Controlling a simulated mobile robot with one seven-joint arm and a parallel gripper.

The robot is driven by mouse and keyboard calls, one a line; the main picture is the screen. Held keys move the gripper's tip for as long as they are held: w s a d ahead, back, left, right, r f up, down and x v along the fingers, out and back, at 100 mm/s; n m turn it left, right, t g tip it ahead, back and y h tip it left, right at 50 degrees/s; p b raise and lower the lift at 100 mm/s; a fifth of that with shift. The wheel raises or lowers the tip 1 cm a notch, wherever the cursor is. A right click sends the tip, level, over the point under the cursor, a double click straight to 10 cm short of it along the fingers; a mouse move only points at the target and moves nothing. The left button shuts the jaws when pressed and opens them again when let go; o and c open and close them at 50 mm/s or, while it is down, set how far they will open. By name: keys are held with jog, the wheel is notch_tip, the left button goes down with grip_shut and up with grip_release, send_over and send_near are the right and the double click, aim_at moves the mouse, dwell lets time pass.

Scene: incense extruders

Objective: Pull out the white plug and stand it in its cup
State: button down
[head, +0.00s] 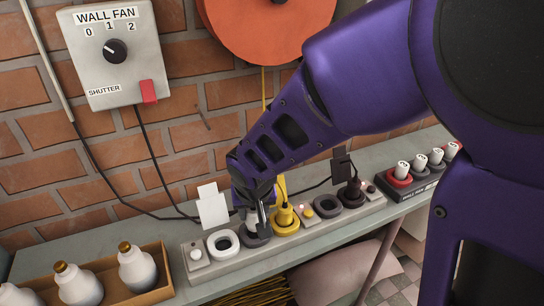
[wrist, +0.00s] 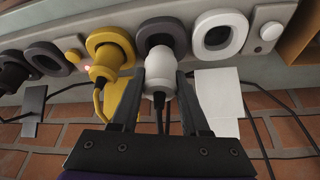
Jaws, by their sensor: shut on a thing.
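The white plug (wrist: 157,82) is between the two dark fingers of my gripper (wrist: 160,78) in the wrist view, and the gripper is shut on it. The plug is at a dark grey ring socket (wrist: 162,29) on the long grey strip; how deep it sits cannot be told. A dark cord runs back from it between the fingers. In the head view my gripper (head: 259,205) reaches down over the strip and partly hides the white plug (head: 251,222). An empty white ring (head: 222,243) is beside it on the strip. Which cup is the plug's own is not clear.
A yellow plug (head: 285,214) stands close beside my gripper, with a black plug (head: 350,194) farther right. A white tag (head: 212,205) stands behind the strip. A dark block with several white-topped pieces (head: 405,186) is at right. White bottles (head: 136,268) fill a box at left.

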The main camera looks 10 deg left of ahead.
jog(key=shift+f+b, duration=0.35)
jog(key=shift+f, duration=1.1)
dwell(0.4)
jog(key=shift+c, duration=1.6)
grip_release()
